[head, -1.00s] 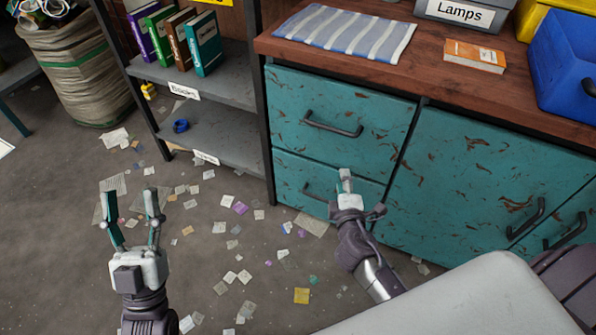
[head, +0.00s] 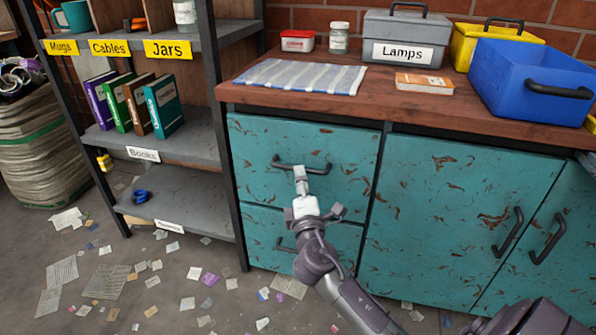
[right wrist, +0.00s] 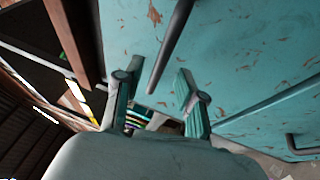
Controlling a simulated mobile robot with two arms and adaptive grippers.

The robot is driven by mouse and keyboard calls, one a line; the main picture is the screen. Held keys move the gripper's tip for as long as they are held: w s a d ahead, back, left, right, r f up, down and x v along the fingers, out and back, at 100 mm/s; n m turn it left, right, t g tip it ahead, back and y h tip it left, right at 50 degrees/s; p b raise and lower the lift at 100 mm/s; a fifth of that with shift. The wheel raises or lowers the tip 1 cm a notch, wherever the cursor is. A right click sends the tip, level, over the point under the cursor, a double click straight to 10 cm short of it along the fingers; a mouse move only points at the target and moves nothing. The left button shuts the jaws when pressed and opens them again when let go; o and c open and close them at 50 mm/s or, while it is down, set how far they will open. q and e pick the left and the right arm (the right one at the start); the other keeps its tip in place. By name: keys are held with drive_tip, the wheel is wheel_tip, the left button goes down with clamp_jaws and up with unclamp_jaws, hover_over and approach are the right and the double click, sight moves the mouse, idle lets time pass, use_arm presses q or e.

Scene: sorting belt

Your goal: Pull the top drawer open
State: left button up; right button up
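The top drawer (head: 350,150) is a teal, scuffed front under the wooden worktop. It is shut, flush with the cabinet. Its dark bar handle (head: 283,163) runs across the front. My right gripper (head: 300,172) is at the middle of this handle, its fingers overlapping the bar in the head view. In the right wrist view the two fingers (right wrist: 153,92) are spread apart, and the handle (right wrist: 172,45) reaches down into the gap between them. I cannot tell whether they touch it. My left gripper is not in view.
A lower drawer (head: 262,222) is below, and a teal cupboard door (head: 450,200) is to the right. A grey shelf unit (head: 185,195) stands close on the left. A striped cloth (head: 300,76) and a blue crate (head: 515,95) are on the worktop. Paper scraps litter the floor.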

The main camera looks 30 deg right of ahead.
drive_tip(key=shift+x, duration=2.1)
drive_tip(key=shift+c, duration=0.2)
clamp_jaws()
